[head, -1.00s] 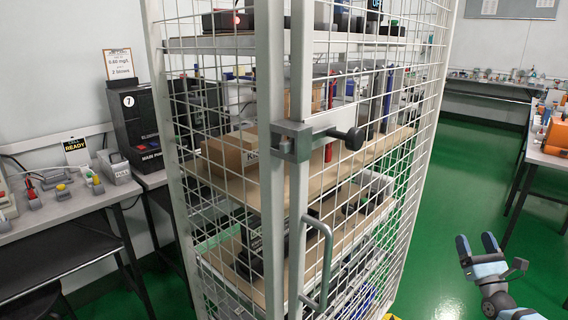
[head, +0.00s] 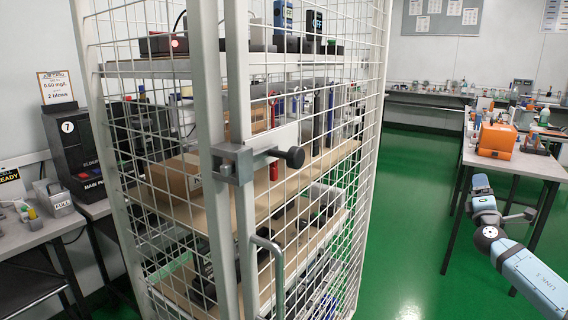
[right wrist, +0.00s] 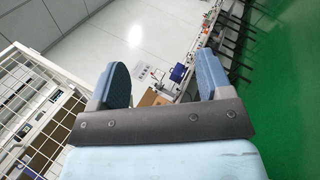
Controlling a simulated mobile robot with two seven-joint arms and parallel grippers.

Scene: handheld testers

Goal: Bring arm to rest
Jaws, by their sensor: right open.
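My right gripper (head: 481,184) is at the right of the head view, raised over the green floor in front of the right-hand bench. In the right wrist view its two blue-padded fingers (right wrist: 161,85) stand wide apart with nothing between them. My blue right arm runs from it to the lower right corner of the head view. My left gripper is not in view.
A wire-mesh cage (head: 235,130) with shelves of devices fills the middle, its latch (head: 236,163) and handle (head: 268,262) facing me. A bench (head: 515,160) with an orange case (head: 496,140) stands right. A black cabinet (head: 78,150) is left. Green floor (head: 410,220) between is clear.

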